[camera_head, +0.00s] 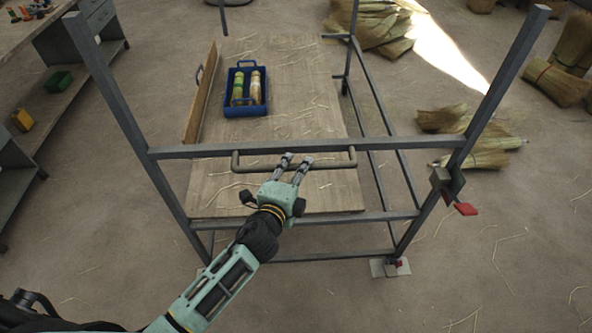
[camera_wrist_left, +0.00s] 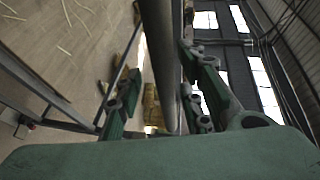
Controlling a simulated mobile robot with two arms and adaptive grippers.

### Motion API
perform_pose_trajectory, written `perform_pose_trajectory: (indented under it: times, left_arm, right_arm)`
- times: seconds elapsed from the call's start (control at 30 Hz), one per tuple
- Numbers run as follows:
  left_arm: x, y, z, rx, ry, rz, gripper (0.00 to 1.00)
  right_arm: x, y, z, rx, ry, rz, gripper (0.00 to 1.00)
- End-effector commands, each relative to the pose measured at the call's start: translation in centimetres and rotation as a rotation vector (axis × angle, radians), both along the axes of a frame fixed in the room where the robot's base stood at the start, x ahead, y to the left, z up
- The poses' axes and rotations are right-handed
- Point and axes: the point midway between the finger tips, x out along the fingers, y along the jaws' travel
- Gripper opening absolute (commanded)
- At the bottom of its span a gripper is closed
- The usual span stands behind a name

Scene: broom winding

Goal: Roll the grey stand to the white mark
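The grey stand (camera_head: 290,151) is a metal frame with tall posts and a wooden deck. A grey handle bar (camera_head: 325,163) is fixed across its near side. My left gripper (camera_head: 296,160) is at the middle of this handle. In the left wrist view the bar (camera_wrist_left: 163,70) runs between the two fingers, which are spread on either side of it; the gripper is open around it. A pale plate (camera_head: 378,269) lies on the floor at the stand's near right foot, beside a small red part. I cannot tell whether it is the white mark. My right gripper is not in view.
A blue tray (camera_head: 246,112) with two bottle-like items sits on the deck beside a wooden side board (camera_head: 201,95). A red lever (camera_head: 466,209) sticks out from the right post. Straw bundles (camera_head: 478,150) lie to the right. A workbench (camera_head: 70,55) stands at left.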

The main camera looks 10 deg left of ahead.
Motion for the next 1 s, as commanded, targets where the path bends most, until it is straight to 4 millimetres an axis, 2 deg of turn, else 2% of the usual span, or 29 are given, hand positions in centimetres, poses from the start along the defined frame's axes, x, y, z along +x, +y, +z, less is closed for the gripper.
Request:
perform_pose_trajectory:
  times: [0.1, 0.23, 0.7, 0.83, 1.0]
  left_arm:
    - [0.0, 0.0, 0.1, -0.001, -0.002, 0.0, 0.35]
    - [-0.9, 0.2, 0.3, -0.001, -0.002, 0.0, 0.35]
    - [-9.5, 1.1, 1.7, -0.001, 0.002, 0.0, 0.35]
    - [-10.9, 1.3, 2.0, -0.001, 0.001, 0.0, 0.35]
    - [-11.7, 1.3, 2.2, 0.0, 0.0, -0.001, 0.35]
  right_arm:
    - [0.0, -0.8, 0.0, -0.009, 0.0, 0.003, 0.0]
    - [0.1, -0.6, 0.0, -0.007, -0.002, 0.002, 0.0]
    - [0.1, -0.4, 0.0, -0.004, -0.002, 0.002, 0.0]
    - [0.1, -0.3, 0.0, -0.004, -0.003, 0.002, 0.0]
    - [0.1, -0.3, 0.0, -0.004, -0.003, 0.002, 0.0]
